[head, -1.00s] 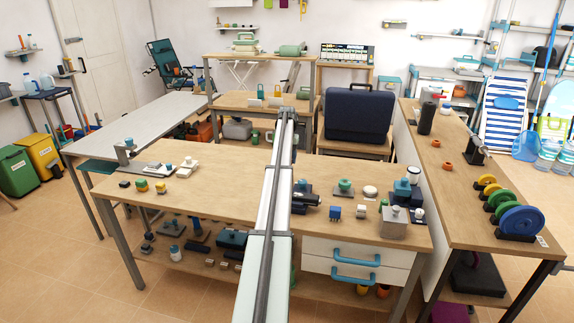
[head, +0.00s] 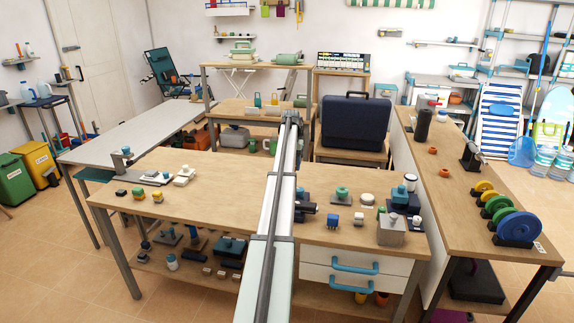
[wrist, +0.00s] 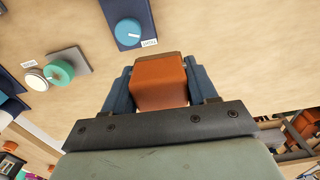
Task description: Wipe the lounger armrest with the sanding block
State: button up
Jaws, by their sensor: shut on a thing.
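An orange-brown block (wrist: 160,82), which looks like the sanding block, is held between the blue fingers of my gripper (wrist: 161,90) in the wrist view. The fingers are shut on its sides. In the head view my arm runs up the middle, and I cannot make out the gripper or the block there. A teal folding lounger (head: 163,66) stands far off at the back left; its armrests are too small to make out clearly. A blue-and-white striped lounger (head: 498,112) leans at the back right. I cannot tell which lounger is meant.
A wooden workbench (head: 225,192) with several small parts stands close in front. A grey-topped table (head: 125,140) is at left, and a side bench (head: 455,190) with coloured discs (head: 515,226) at right. A dark blue case (head: 352,124) stands behind. Tiled floor (head: 60,255) is open at left.

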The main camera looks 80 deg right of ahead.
jog(key=s+a+m, duration=0.2)
jog(key=a+m, duration=1)
jog(key=m, duration=0.5)
jog(key=shift+s+a+r+m, duration=0.3)
jog(key=shift+a+r, duration=0.05)
jog(key=shift+r, duration=0.05)
jog(key=shift+f, duration=0.15)
